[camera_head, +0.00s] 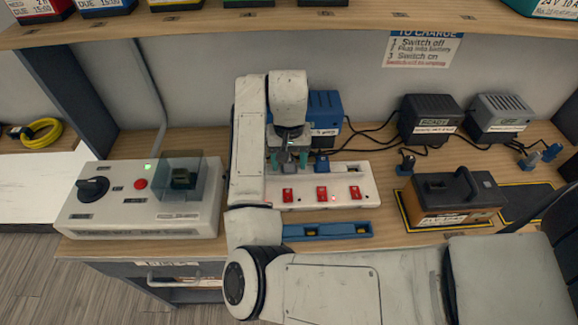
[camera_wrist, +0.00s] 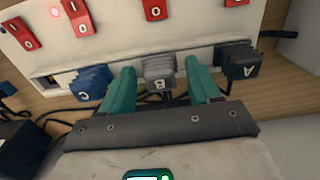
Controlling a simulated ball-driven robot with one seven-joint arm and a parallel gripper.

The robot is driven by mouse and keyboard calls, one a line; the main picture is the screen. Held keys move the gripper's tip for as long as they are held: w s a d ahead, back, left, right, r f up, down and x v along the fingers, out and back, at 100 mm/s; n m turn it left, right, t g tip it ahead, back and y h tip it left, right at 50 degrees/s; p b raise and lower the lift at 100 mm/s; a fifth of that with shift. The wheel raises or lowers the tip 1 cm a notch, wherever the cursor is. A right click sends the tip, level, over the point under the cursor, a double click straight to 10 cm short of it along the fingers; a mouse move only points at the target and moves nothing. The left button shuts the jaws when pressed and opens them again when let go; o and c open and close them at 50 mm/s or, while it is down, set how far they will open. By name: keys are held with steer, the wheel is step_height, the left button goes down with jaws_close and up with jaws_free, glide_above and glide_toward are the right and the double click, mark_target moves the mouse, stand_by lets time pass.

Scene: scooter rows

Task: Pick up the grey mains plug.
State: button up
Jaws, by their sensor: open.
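The grey mains plug (camera_wrist: 160,72), lettered B, sits in the white power strip (camera_wrist: 110,57) between a blue plug (camera_wrist: 91,82) lettered C and a dark plug (camera_wrist: 238,66) lettered A. My gripper (camera_wrist: 161,76) is open, with one teal finger on each side of the grey plug and a small gap on both sides. In the head view my gripper (camera_head: 289,158) points down over the back of the strip (camera_head: 350,182), left of the blue plug (camera_head: 321,162). My gripper and arm hide the grey plug there.
Red rocker switches (camera_head: 322,193) line the strip's front. A blue charger (camera_head: 325,112) stands close behind the gripper. A control box (camera_head: 140,202) is at left, a battery (camera_head: 452,192) at right. A shelf (camera_head: 300,22) overhangs the back. Cables run behind the strip.

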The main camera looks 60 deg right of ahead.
steer(key=shift+f, duration=0.25)
steer(key=c, duration=1.1)
steer(key=shift+o, duration=0.2)
steer(key=shift+r, duration=0.2)
